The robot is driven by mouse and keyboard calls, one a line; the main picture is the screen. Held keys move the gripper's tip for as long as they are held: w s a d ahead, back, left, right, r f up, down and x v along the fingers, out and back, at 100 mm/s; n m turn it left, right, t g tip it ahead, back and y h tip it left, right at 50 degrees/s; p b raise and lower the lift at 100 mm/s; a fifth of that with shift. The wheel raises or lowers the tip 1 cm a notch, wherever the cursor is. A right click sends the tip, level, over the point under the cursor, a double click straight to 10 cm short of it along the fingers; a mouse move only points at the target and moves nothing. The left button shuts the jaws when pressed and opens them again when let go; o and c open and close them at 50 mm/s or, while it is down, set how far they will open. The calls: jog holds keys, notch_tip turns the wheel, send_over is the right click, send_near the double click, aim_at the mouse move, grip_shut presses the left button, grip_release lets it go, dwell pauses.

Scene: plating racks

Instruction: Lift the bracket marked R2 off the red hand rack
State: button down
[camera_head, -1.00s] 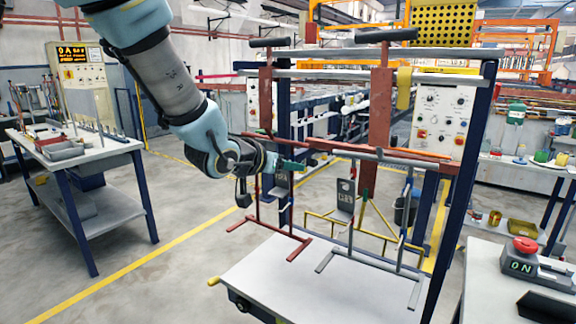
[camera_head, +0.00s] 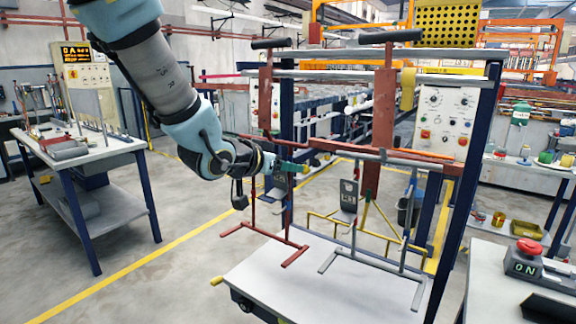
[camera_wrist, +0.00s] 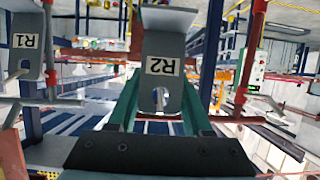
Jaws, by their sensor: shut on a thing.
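My gripper (camera_head: 290,168) is at the left part of the red hand rack (camera_head: 383,110). In the wrist view its green fingers (camera_wrist: 162,108) are shut on the grey bracket marked R2 (camera_wrist: 165,45). The label looks upside down there, with a slot beside it. In the head view this bracket is small and partly hidden by the gripper. I cannot tell whether it still touches a hook. The bracket marked R1 (camera_wrist: 27,45) shows at the left of the wrist view. In the head view a labelled grey bracket (camera_head: 349,197) hangs right of my gripper.
A blue post (camera_head: 470,170) rises at the right. A bench (camera_head: 85,160) stands at the left, with open floor between.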

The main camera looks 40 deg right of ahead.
jog(key=shift+s+a, duration=0.1)
jog(key=shift+a, duration=0.25)
jog(key=s+a, duration=0.1)
jog(key=a, duration=0.5)
jog(key=shift+s+a+r+p, duration=0.4)
dwell(0.3)
